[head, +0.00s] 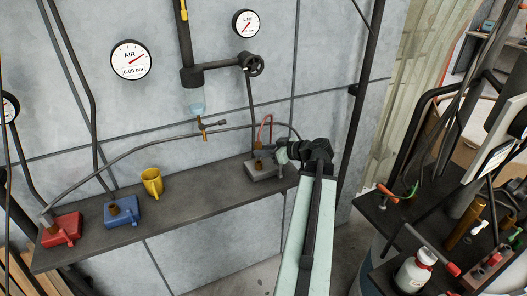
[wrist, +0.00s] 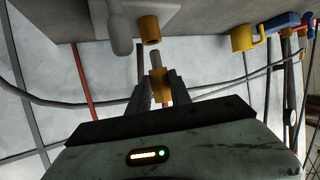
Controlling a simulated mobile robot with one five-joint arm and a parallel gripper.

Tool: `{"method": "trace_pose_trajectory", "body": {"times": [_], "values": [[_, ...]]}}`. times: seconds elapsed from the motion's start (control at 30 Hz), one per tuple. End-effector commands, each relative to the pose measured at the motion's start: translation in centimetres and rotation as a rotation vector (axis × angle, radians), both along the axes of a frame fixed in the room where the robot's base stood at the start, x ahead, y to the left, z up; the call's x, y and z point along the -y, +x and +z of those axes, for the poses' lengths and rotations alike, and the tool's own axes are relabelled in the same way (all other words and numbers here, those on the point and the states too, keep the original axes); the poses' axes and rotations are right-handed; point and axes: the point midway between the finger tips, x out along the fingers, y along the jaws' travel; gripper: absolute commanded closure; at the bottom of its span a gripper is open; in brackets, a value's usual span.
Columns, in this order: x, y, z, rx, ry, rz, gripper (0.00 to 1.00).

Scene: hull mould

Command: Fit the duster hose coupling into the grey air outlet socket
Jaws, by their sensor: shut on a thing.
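The grey air outlet socket (head: 262,170) sits on the shelf's right end, its brass mouth pointing up. In the upside-down wrist view, the grey socket (wrist: 165,12) is at the top, and its brass mouth shows clearly. My gripper (wrist: 157,92) is shut on the duster hose coupling (wrist: 156,76), a brass body with a grey tip. The tip points at the brass mouth, slightly to its right in this view, with a small gap. In the head view, my gripper (head: 269,147) holds the coupling (head: 258,146) just above the socket, partly hidden.
A yellow mug (head: 152,181), a blue outlet block (head: 122,212) and a red outlet block (head: 62,229) stand further left on the shelf (head: 200,195). A grey hose (head: 150,141) arcs above them. A valve and pipe (head: 190,77) hang on the wall behind. A cluttered cart (head: 385,215) stands right.

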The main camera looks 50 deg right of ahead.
Motion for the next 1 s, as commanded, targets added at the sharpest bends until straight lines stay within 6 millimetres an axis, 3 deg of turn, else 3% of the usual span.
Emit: {"method": "trace_pose_trajectory", "body": {"times": [1.0], "values": [[0.1,-0.1,-1.8,0.000,0.001,-0.001,1.00]]}}
